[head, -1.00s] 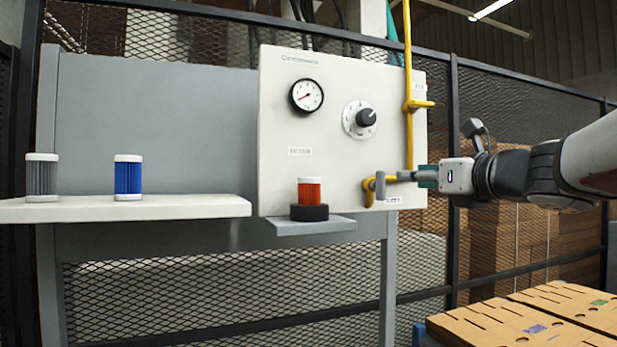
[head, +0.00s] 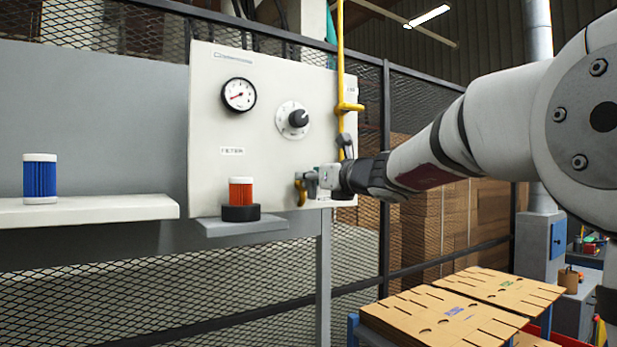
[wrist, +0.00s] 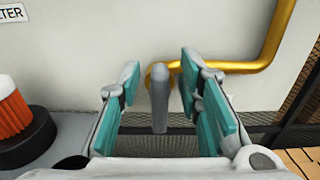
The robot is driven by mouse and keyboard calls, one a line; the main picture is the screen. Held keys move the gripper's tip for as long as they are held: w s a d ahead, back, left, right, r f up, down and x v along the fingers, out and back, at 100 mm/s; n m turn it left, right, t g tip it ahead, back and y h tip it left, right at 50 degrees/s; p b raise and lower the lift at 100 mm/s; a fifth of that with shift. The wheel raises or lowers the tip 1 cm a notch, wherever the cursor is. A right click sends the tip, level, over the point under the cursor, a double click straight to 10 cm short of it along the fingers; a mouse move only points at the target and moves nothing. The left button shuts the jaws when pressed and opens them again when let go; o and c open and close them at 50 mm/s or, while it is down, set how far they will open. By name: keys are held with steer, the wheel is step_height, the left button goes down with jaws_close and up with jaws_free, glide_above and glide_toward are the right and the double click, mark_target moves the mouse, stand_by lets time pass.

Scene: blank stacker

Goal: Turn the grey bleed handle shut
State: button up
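The grey bleed handle (wrist: 159,102) shows in the wrist view as a narrow upright bar in front of the brass-yellow pipe's end. My gripper (wrist: 159,84) is open, with one teal-padded finger on each side of the handle. Gaps show between the handle and both fingers, so it is not clamped. In the head view my gripper (head: 314,181) is at the lower right of the white panel, beside the yellow pipe fitting (head: 299,191). There the handle is small and partly hidden by the gripper.
The white panel (head: 215,150) carries a gauge (head: 239,95) and a black knob (head: 298,118). A red filter (head: 241,191) stands in a black base on a small shelf left of my gripper. A blue filter (head: 40,178) is on the left shelf. Cardboard (head: 440,318) lies at lower right.

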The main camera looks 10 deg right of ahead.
steer(key=shift+c, duration=0.4)
jaws_close()
steer(key=shift+b, duration=0.35)
steer(key=n+b, duration=0.3)
steer(key=a+n+b, duration=0.1)
steer(key=n+b, duration=0.2)
steer(key=f+n+b, duration=0.1)
steer(key=n+b, duration=0.2)
steer(key=shift+s+a+b, duration=0.1)
steer(key=shift+a+b, duration=0.15)
steer(key=shift+b, duration=0.05)
steer(key=n+b, duration=0.3)
steer(key=n, duration=0.1)
steer(key=shift+a+f+b, duration=0.2)
steer(key=shift+f+b, duration=0.1)
steer(key=shift+b, duration=0.05)
steer(key=n+b, duration=0.4)
steer(key=n, duration=0.1)
steer(key=shift+s+f+b, duration=0.15)
steer(key=shift+f+b, duration=0.15)
steer(key=shift+b, duration=0.1)
